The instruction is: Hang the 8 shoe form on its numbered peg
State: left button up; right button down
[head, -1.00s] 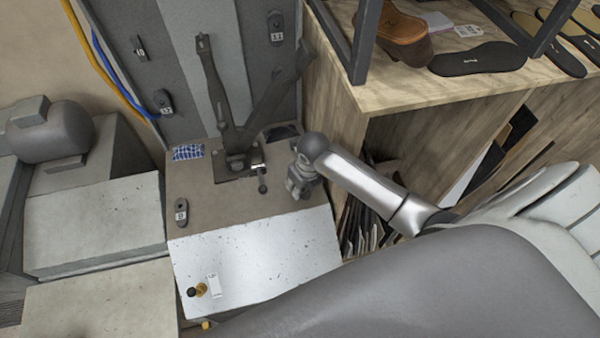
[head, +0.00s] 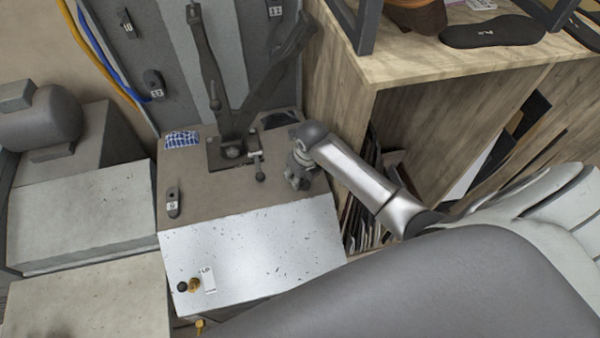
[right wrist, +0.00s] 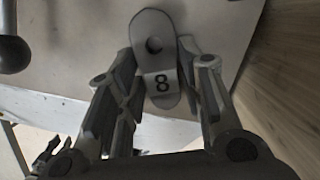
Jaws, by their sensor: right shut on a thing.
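The 8 shoe form (right wrist: 157,62) is a small grey rounded plate with a round hole near its upper end and a white label with a black 8. In the right wrist view it lies between the two fingers of my right gripper (right wrist: 165,88), which is shut on it. In the head view my right gripper (head: 298,178) is beside the dark lever machine, low over the brown surface; the form cannot be made out there. Dark labelled forms, one marked 10 (head: 127,24) and one apparently 12 (head: 153,85), are on the grey panel (head: 175,60). My left gripper is not in view.
The dark lever machine (head: 232,150) stands left of my right gripper. Another labelled form (head: 173,203), its number unclear, is on the brown surface (head: 235,195). A wooden shelf unit (head: 340,100) stands close on the right. A speckled white panel (head: 265,255) is in front.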

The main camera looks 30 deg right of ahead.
aim_at(306, 184)
jog(key=shift+r, duration=0.1)
jog(key=c, duration=1)
grip_release()
jog(key=r+p, duration=0.3)
jog(key=r, duration=0.1)
jog(key=s+r+p, duration=0.1)
jog(key=r+p, duration=0.3)
jog(key=s+r+p, duration=0.1)
jog(key=r+p, duration=0.2)
jog(key=p, duration=0.1)
jog(key=shift+s+d+r, duration=0.2)
jog(key=shift+r, duration=0.2)
jog(key=shift+s+f, duration=0.1)
jog(key=shift+s, duration=0.05)
